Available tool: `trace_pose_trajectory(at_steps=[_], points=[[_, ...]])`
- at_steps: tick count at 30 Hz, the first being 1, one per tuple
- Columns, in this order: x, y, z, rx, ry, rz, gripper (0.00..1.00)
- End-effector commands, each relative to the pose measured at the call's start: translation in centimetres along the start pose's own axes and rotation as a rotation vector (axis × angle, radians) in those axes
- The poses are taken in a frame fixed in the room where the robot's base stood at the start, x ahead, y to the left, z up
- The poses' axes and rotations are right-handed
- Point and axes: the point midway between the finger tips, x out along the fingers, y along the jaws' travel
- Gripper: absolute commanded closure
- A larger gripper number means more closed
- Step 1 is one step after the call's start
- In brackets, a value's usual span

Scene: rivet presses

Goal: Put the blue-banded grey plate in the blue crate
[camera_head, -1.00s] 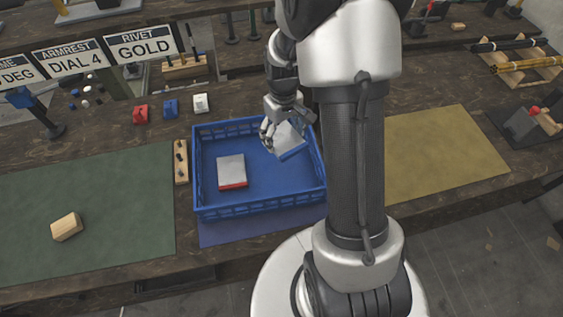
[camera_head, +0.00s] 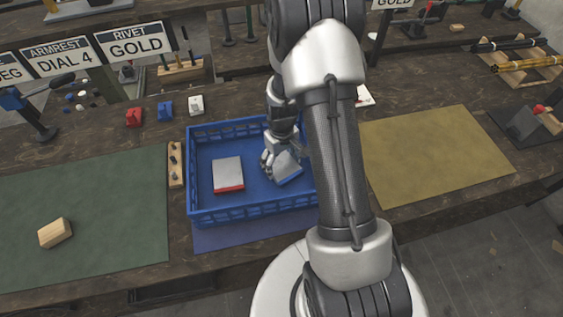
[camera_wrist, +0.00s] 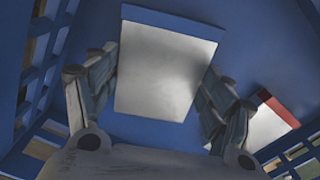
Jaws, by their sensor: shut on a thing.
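The blue-banded grey plate (camera_head: 287,166) is in my gripper (camera_head: 272,165), tilted, inside the right part of the blue crate (camera_head: 250,218). In the wrist view the plate (camera_wrist: 165,65) lies between the two fingers of my gripper (camera_wrist: 158,85), its blue band along the far edge. The fingers are shut on it. The crate's blue floor and walls surround it in the wrist view. I cannot tell whether the plate touches the crate floor. My arm hides the crate's right side in the head view.
A red-banded grey plate (camera_head: 228,173) lies in the crate, left of the held plate; it also shows in the wrist view (camera_wrist: 265,130). A green mat (camera_head: 90,220) with a wooden block (camera_head: 55,232) is at left, a yellow mat (camera_head: 435,155) at right.

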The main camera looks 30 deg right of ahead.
Motion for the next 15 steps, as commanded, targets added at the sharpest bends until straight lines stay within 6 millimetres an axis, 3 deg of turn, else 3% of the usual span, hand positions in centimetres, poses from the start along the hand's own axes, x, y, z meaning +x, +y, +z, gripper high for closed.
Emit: trace_pose_trajectory(at_steps=[8,9,15], points=[[0.13,0.04,-0.11,0.000,0.003,0.001,0.71],[0.24,0.02,-0.05,0.000,0.001,0.000,0.25],[0.13,0.02,-0.05,0.000,0.001,0.000,0.11]])
